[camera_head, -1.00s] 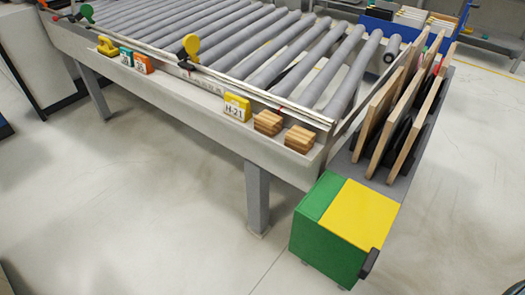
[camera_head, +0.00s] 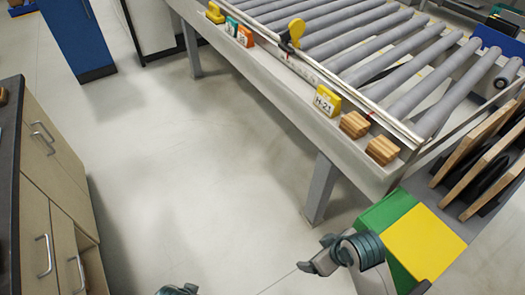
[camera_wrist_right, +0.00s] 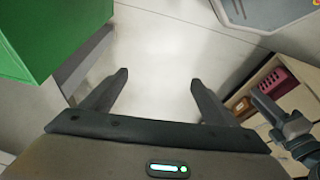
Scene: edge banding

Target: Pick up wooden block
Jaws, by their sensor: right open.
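Two small stacked-looking wooden blocks lie on the conveyor's side ledge near its corner, the left block (camera_head: 354,124) and the right block (camera_head: 382,150). My right gripper (camera_head: 318,255) is low in the head view, in front of and below the ledge, well apart from both blocks. In the right wrist view my right gripper (camera_wrist_right: 159,78) is open, with only floor between its fingers. Part of my left arm's end (camera_head: 178,290) shows at the bottom edge of the head view; its fingers are not clear there.
A yellow H-21 tag (camera_head: 326,101) stands left of the blocks. A green and yellow box (camera_head: 425,243) is close beside my right arm. Wooden boards (camera_head: 480,150) stand in a rack at the right. A drawer cabinet (camera_head: 50,190) is at the left. Open floor lies between.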

